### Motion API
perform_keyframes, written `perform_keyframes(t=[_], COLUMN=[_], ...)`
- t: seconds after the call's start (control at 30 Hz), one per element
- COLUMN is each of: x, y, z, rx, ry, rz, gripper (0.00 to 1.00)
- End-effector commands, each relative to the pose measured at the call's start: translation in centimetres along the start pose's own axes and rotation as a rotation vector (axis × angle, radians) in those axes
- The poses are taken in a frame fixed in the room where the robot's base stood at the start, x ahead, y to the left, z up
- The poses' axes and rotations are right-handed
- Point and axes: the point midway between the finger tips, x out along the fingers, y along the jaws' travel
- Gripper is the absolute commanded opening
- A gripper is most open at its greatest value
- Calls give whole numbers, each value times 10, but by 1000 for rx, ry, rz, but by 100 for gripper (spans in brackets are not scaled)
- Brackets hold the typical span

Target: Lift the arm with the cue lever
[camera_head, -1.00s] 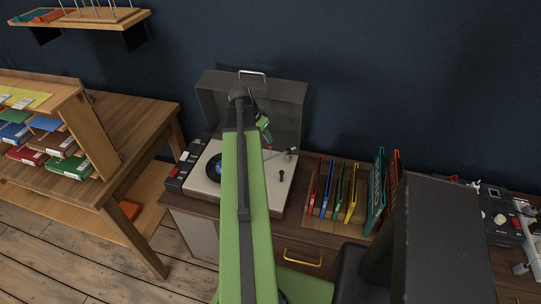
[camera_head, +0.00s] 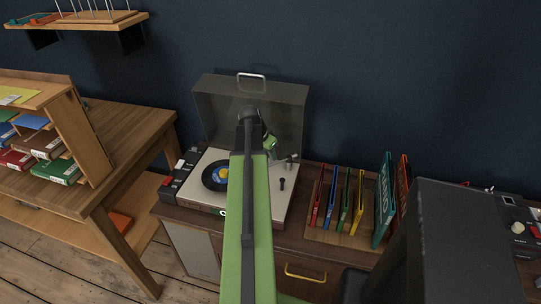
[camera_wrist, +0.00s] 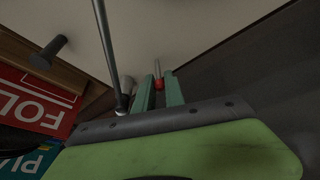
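The record player (camera_head: 213,202) stands on the cabinet with its dark lid raised and a black record (camera_head: 214,177) on it. The tonearm (camera_head: 286,160) is at the deck's right; in the wrist view its metal rod (camera_wrist: 108,45) runs down beside my gripper. A small red-tipped lever (camera_wrist: 158,82), apparently the cue lever, shows between my green fingers. My gripper (camera_wrist: 161,82) is open, with a finger on either side of the lever; contact cannot be told. In the head view my gripper (camera_head: 270,146) hangs over the deck's back right, and my arm hides part of the deck.
A dark knob (camera_head: 282,184) stands on the deck's right; it also shows in the wrist view (camera_wrist: 48,52). A rack of coloured folders (camera_head: 345,204) stands to the right. The raised lid (camera_head: 285,105) is close behind my gripper. A wooden table (camera_head: 130,130) is at left.

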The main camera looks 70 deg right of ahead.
Motion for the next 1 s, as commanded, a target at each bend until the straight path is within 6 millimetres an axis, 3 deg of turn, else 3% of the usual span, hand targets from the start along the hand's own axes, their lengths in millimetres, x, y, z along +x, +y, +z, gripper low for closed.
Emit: perform_keyframes(t=[0.77,0.8,0.93,1.0], x=[3,3,3,3], y=[-2,-2,-2,-2], z=[-4,-4,-4,-4], rx=[-22,-21,-21,-21], ry=[-95,-94,-94,-94], rz=[44,44,44,43], gripper=[0,19,36,36])
